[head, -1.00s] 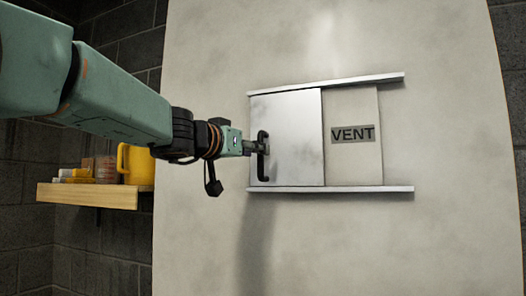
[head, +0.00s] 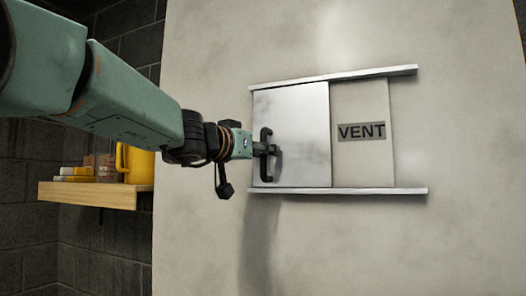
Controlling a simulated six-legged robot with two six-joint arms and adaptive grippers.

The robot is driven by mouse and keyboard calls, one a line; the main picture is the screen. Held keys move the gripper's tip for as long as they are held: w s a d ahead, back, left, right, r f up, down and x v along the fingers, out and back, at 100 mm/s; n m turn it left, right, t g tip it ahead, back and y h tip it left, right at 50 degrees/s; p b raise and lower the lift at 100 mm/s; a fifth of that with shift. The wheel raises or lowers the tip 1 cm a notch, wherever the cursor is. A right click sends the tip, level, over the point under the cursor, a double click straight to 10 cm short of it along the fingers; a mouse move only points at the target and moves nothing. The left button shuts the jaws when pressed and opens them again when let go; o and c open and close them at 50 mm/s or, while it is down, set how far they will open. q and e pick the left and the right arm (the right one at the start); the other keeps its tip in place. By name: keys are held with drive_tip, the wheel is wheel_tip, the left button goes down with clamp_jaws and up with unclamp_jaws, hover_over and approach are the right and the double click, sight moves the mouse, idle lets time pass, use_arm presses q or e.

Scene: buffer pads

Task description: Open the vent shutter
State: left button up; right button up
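The vent shutter (head: 302,130) is a pale metal sliding panel between an upper rail (head: 335,77) and a lower rail (head: 345,190). It stands at the left end of the rails. A plate with a dark VENT label (head: 361,132) shows to its right. A black upright handle (head: 265,160) sits near the shutter's left edge. My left gripper (head: 262,149) is at the handle, its fingertips overlapping the handle's middle. The fingers are small and partly hidden, so I cannot tell whether they are closed on it. My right gripper is not in view.
A wooden shelf (head: 88,195) on the left wall carries a yellow jug (head: 135,162) and several small boxes (head: 90,168). The large pale wall panel (head: 340,245) is bare below and right of the rails.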

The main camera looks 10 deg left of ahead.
use_arm(q)
drive_tip(key=shift+s+d+r, duration=0.15)
drive_tip(key=shift+s+r, duration=0.05)
drive_tip(key=shift+s, duration=0.2)
drive_tip(key=shift+c, duration=0.6)
drive_tip(key=shift+w+f, duration=0.2)
drive_tip(key=shift+w, duration=0.2)
drive_tip(key=c, duration=0.4)
drive_tip(key=shift+s, duration=0.1)
clamp_jaws()
drive_tip(key=shift+r, duration=0.1)
